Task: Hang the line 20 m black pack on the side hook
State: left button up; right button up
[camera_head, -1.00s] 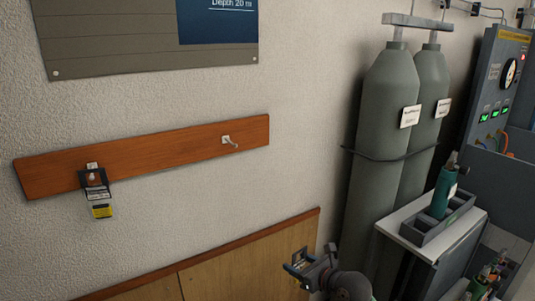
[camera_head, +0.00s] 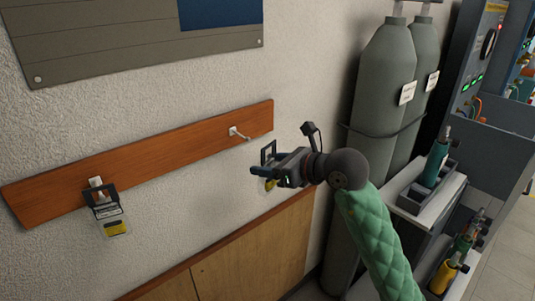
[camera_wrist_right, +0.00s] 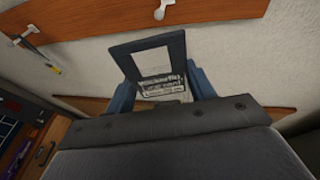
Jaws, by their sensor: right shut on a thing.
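My right gripper (camera_head: 277,172) is shut on a pack with a dark square hanger frame (camera_head: 264,155); a bit of yellow shows below the fingers. In the right wrist view the frame (camera_wrist_right: 178,43) stands up between the blue fingers (camera_wrist_right: 161,92), with a printed label below its opening. The pack is right of and below an empty metal hook (camera_head: 239,133) on a wooden board (camera_head: 165,158), apart from it. A similar pack (camera_head: 111,215) with a yellow patch hangs on the board's left hook (camera_head: 96,183). My left gripper is out of view.
Grey gas cylinders (camera_head: 382,95) stand to the right of my right gripper. A bench with a grey tray (camera_head: 413,194) and a green bottle (camera_head: 436,161) is further right. A grey wall panel (camera_head: 120,42) is above the board. The wall around the empty hook is clear.

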jog(key=shift+s+a+r, duration=0.15)
jog(key=shift+a+r, duration=0.1)
jog(key=shift+r, duration=0.35)
jog(key=shift+w+a+f, duration=0.15)
jog(key=shift+w+a, duration=0.65)
jog(key=shift+w, duration=0.3)
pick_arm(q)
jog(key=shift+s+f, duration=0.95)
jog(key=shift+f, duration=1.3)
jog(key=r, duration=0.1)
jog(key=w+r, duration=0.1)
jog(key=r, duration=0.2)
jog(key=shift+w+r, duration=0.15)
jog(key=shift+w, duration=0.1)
pick_arm(e)
jog(key=w+a+f, duration=0.1)
jog(key=w+a, duration=0.3)
jog(key=w, duration=0.1)
jog(key=shift+w, duration=0.3)
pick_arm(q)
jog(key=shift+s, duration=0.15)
pick_arm(e)
jog(key=shift+f, duration=0.1)
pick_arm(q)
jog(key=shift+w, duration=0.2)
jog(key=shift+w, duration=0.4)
pick_arm(e)
jog(key=o, duration=1.1)
